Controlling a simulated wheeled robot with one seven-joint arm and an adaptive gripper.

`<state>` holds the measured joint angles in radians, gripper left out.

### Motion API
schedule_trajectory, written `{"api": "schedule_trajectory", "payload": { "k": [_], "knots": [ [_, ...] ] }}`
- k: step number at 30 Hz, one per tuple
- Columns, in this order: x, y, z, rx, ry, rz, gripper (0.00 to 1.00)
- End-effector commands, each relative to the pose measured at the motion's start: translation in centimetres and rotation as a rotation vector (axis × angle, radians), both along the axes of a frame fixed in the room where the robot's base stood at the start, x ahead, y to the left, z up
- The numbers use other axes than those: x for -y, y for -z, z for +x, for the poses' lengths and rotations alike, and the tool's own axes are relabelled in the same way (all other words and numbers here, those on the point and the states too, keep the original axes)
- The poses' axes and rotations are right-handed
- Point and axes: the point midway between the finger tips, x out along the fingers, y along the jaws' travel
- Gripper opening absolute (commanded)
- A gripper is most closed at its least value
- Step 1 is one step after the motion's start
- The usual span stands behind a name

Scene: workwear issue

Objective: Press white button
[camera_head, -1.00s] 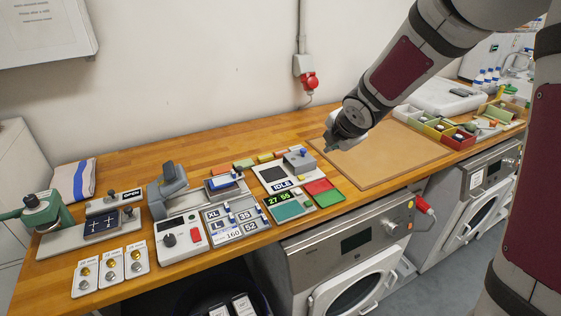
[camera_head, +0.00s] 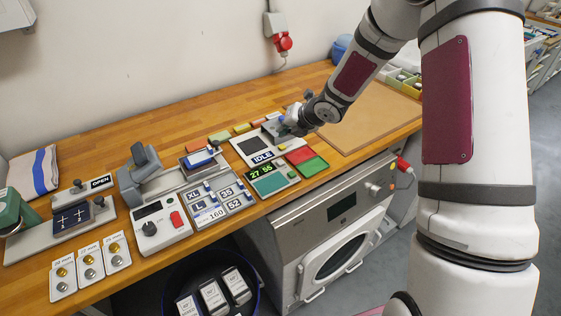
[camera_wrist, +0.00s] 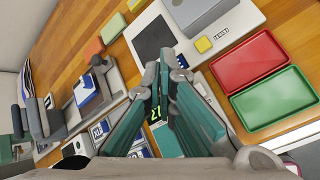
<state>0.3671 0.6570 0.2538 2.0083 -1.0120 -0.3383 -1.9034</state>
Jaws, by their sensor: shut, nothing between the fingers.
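My gripper (camera_head: 291,124) hangs over the right end of the pale device with the IDLE display (camera_head: 262,157). In the wrist view my gripper (camera_wrist: 163,72) has its teal fingers together, with nothing between them. The device with the green 27 55 display (camera_head: 262,171) lies just in front and is partly hidden by the fingers in the wrist view. I cannot make out a white button clearly.
A red tray (camera_head: 299,154) and a green tray (camera_head: 314,166) lie right of the displays. A grey-white panel with a red switch (camera_head: 176,219) and a grey press (camera_head: 140,175) stand left. A tan board (camera_head: 372,128) lies clear at right.

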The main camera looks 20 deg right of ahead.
Motion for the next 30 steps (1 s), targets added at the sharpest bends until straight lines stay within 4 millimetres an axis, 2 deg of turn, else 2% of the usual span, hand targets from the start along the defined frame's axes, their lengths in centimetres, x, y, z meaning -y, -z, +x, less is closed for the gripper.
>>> {"api": "schedule_trajectory", "payload": {
  "k": [5, 21, 30],
  "knots": [
    [0.0, 0.8, 0.1, -0.001, 0.0, 0.001, 0.0],
    [-0.1, 7.4, 0.2, -0.003, -0.001, 0.0, 0.0],
    [0.0, 8.8, 0.0, -0.001, 0.002, 0.001, 0.0]
  ]
}}
